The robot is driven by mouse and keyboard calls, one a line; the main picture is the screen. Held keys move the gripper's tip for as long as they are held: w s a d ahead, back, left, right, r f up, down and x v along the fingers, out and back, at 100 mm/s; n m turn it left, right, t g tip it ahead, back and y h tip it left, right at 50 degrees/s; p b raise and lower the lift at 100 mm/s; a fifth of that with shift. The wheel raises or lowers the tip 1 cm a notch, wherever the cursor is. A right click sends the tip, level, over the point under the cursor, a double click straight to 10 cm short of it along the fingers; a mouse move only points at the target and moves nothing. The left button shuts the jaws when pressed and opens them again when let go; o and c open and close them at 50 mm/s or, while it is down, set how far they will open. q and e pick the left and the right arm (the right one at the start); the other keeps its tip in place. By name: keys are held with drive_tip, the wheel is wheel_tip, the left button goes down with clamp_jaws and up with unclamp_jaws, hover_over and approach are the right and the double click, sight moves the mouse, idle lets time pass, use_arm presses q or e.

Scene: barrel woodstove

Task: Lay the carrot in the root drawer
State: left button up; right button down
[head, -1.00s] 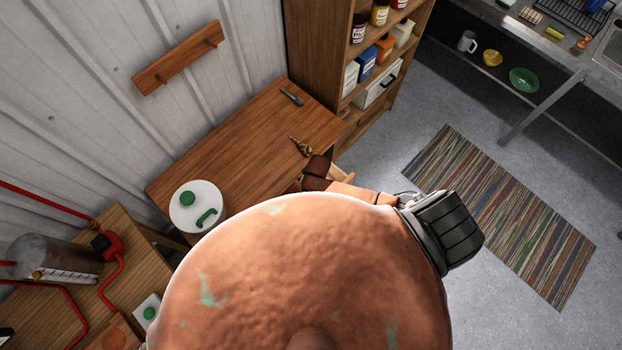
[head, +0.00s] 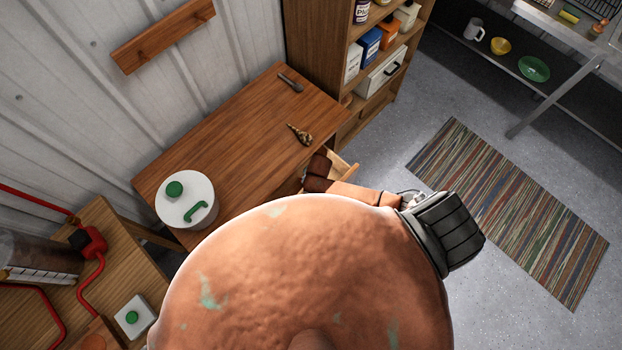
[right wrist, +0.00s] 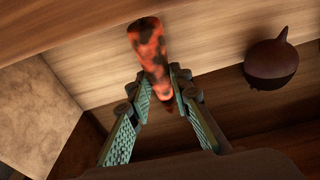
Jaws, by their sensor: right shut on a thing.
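In the right wrist view the carrot (right wrist: 150,52), mottled orange-red and black, stands out between the teal fingers of my right gripper (right wrist: 161,86). The gripper is shut on its narrow end. Pale wooden boards lie behind it, and I cannot tell whether the carrot touches them. In the head view an open drawer (head: 345,168) sticks out from the right side of the wooden table (head: 235,140). My right arm reaches down beside it and covers part of it. The carrot is hidden there. My left gripper is not in view.
A dark beet-like root (right wrist: 271,64) lies near the carrot, to its right. On the table are a white lidded pot (head: 185,205), a brass-coloured item (head: 300,134) and a small grey tool (head: 291,83). A shelf unit (head: 315,55) stands behind. A striped rug (head: 510,205) lies on the floor.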

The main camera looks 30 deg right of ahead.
drive_tip(key=shift+f+b, duration=0.4)
drive_tip(key=shift+f, duration=0.45)
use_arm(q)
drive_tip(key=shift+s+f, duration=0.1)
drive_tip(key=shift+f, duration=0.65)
use_arm(e)
drive_tip(key=shift+r, duration=0.1)
drive_tip(key=c, duration=1.8)
unclamp_jaws()
drive_tip(key=shift+o, duration=0.2)
use_arm(q)
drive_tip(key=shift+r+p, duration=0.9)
drive_tip(key=shift+p, duration=0.1)
use_arm(e)
wheel_tip(320, 180, up, 12)
drive_tip(key=s, duration=0.1)
drive_tip(key=shift+s+d, duration=0.35)
